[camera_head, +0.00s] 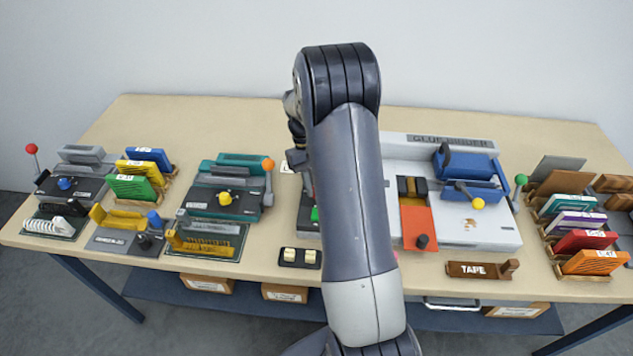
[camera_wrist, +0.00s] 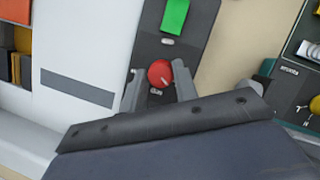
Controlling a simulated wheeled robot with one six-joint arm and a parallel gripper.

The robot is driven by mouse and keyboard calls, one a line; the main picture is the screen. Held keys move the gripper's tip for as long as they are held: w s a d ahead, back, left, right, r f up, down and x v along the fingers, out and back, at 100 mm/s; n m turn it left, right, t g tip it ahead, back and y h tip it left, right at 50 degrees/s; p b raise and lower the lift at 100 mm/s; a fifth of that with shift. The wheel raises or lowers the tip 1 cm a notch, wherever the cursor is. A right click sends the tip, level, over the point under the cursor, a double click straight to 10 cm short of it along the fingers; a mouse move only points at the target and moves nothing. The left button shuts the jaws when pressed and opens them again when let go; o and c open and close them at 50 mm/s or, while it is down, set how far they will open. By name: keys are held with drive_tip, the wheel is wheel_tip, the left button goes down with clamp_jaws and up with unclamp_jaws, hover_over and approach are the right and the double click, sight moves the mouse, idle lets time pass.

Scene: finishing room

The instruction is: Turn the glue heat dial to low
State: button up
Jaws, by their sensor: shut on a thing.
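A red round dial (camera_wrist: 160,73) with a small pale mark sits on a dark grey panel (camera_wrist: 156,47) in the wrist view. My gripper (camera_wrist: 159,81) has one finger on each side of the dial and is shut on it. A small white label lies just below the dial, too small to read. Part of the dark panel (camera_head: 307,222) shows left of the arm, beside the white glue binder (camera_head: 487,236).
A green block (camera_wrist: 175,17) is on the panel beyond the dial. The glue binder has a blue clamp (camera_head: 470,175) and an orange plate (camera_head: 417,228). A teal machine (camera_head: 225,200) stands left. A tape block (camera_head: 482,269) lies at the front edge; coloured books (camera_head: 585,240) stand right.

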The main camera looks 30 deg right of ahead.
drive_tip(key=shift+n+h, duration=0.4)
drive_tip(key=shift+n, duration=0.8)
drive_tip(key=o, duration=1)
drive_tip(key=shift+c, duration=0.2)
drive_tip(key=v, duration=1)
drive_tip(key=shift+a+r+b, duration=0.15)
drive_tip(key=shift+r+b, duration=0.25)
